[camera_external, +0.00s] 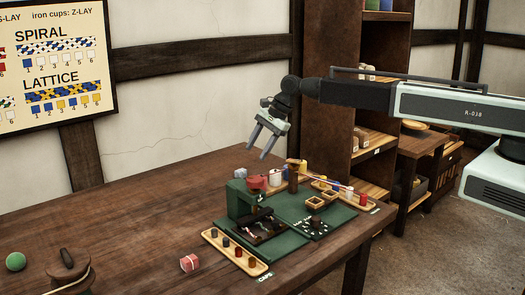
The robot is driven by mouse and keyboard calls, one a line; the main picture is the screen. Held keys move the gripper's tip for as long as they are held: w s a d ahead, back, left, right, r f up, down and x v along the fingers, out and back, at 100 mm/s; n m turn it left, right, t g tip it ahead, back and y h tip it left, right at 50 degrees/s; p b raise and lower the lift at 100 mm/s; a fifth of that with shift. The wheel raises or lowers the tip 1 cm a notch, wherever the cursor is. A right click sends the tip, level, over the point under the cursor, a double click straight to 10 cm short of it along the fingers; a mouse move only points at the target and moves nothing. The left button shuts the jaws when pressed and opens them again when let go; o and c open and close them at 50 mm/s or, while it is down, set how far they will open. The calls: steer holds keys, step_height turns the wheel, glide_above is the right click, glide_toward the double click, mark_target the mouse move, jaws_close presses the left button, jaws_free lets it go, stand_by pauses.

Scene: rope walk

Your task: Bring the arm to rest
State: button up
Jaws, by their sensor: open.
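My gripper (262,147) hangs at the end of my arm (360,95), which reaches in from the right. Nothing shows between the fingers. It is in the air above the back of the wooden table (150,222), up and behind the green work board (285,237). It appears apart from everything on the table.
A shelf (330,110) stands behind.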

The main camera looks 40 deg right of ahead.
steer(key=s+d+f+n+g+h, duration=0.1)
steer(key=s+d+n, duration=0.4)
steer(key=d, duration=0.7)
steer(key=s+d+f+n+g+h, duration=0.1)
steer(key=s+d+n+h, duration=0.1)
steer(key=s+d+n, duration=0.3)
steer(key=s+d+f+n+g+h, duration=0.1)
steer(key=s+d+n, duration=0.4)
steer(key=d, duration=1.5)
steer(key=s, duration=0.5)
steer(key=shift+s+h, duration=0.25)
steer(key=shift+h, duration=0.15)
